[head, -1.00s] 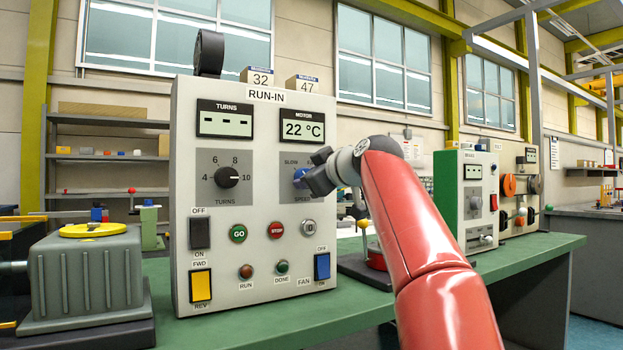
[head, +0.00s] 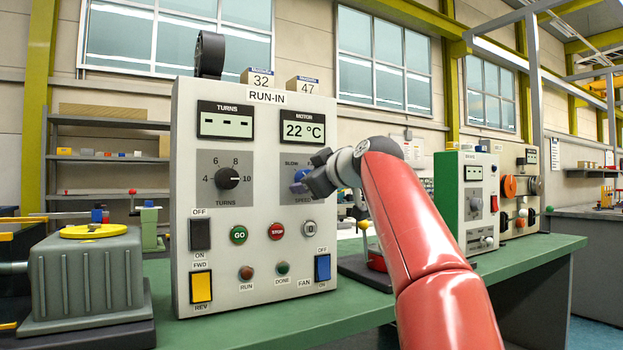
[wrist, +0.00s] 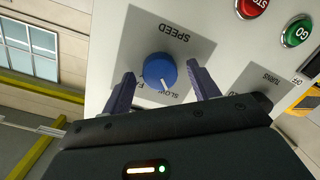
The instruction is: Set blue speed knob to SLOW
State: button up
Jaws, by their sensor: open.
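The blue speed knob (wrist: 160,71) is on a grey plate marked SPEED on the RUN-IN panel (head: 262,225). In the wrist view its white pointer line points down and slightly right, near the SLOW lettering, which is partly hidden by my gripper. My gripper (wrist: 160,82) is open, with one finger on each side of the knob and a visible gap to each. In the head view the knob (head: 299,180) is partly hidden behind my gripper (head: 308,185), which is in front of the panel.
To the left of the knob are the black turns knob (head: 227,178) and its dial. Below are the GO button (head: 239,235), the STOP button (head: 277,231), a keyed switch (head: 309,228) and a blue fan switch (head: 322,267). A grey gearbox (head: 88,270) stands at left.

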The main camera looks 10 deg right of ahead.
jog(key=f+b+v, duration=0.1)
jog(key=b+v, duration=0.1)
jog(key=v, duration=0.5)
jog(key=shift+s+r, duration=0.4)
jog(key=shift+r, duration=0.15)
jog(key=shift+d, duration=0.1)
jog(key=s+f+m+g+h+p, duration=0.1)
jog(key=s+f+m+g, duration=0.2)
jog(key=s+f, duration=0.7)
jog(key=s+a+f+m+g+h+p, duration=0.1)
jog(key=s+f, duration=0.9)
jog(key=f, duration=1)
jog(key=s+a+f+m+g+h+p, duration=0.1)
jog(key=s+f+m+g+h, duration=0.2)
jog(key=s+f+m+g, duration=0.3)
jog(key=s+f, duration=0.4)
jog(key=f, duration=0.5)
jog(key=shift+s+a+f+m, duration=0.2)
jog(key=shift+s+m, duration=0.05)
jog(key=shift+m, duration=0.05)
